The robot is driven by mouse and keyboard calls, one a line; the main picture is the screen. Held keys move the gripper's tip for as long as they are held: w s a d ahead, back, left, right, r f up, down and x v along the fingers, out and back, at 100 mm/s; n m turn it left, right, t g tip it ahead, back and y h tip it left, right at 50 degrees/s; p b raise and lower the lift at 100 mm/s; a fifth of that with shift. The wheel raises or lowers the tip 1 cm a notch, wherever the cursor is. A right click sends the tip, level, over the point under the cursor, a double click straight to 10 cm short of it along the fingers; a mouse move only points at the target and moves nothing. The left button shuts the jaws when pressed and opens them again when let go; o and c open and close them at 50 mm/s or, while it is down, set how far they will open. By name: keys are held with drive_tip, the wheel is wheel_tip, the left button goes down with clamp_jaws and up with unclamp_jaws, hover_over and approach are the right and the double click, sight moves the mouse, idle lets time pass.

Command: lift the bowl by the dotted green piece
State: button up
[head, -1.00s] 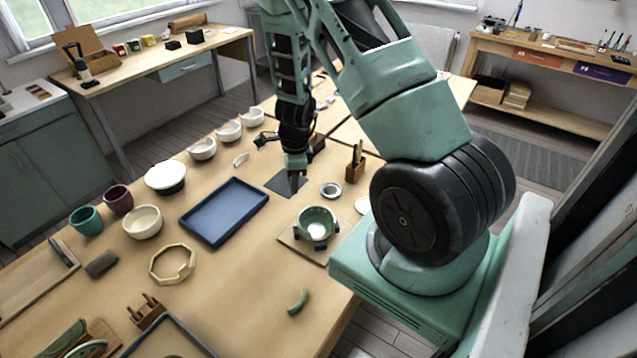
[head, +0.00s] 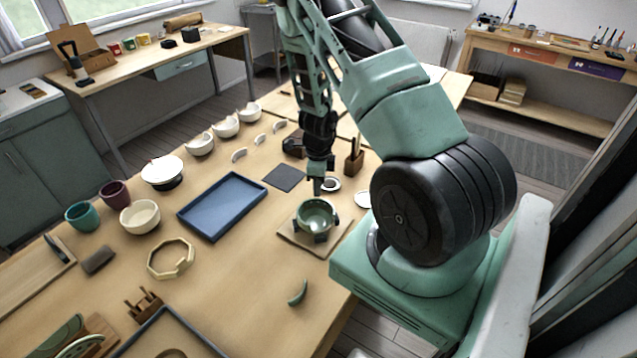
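A green bowl (head: 316,215) with a pale inside sits in a dark clamp-like holder on a small wooden board (head: 296,238), near the table's right edge. My gripper (head: 317,191) points down at the bowl's far rim. From this angle I cannot tell whether it touches the rim, and its fingers are too small and dark to show whether they are open. A loose curved green shard (head: 298,293) lies on the table nearer the front. No dots can be made out on the bowl or the shard.
A blue tray (head: 186,215) lies left of the bowl, with a dark square mat (head: 284,178) behind. A small round dish (head: 331,184) and a wooden tool block (head: 354,162) stand close to my gripper. Bowls and cups line the left.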

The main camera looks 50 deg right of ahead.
sight(318, 199)
drive_tip(key=shift+f+b, duration=2)
drive_tip(key=shift+f, duration=0.6)
clamp_jaws()
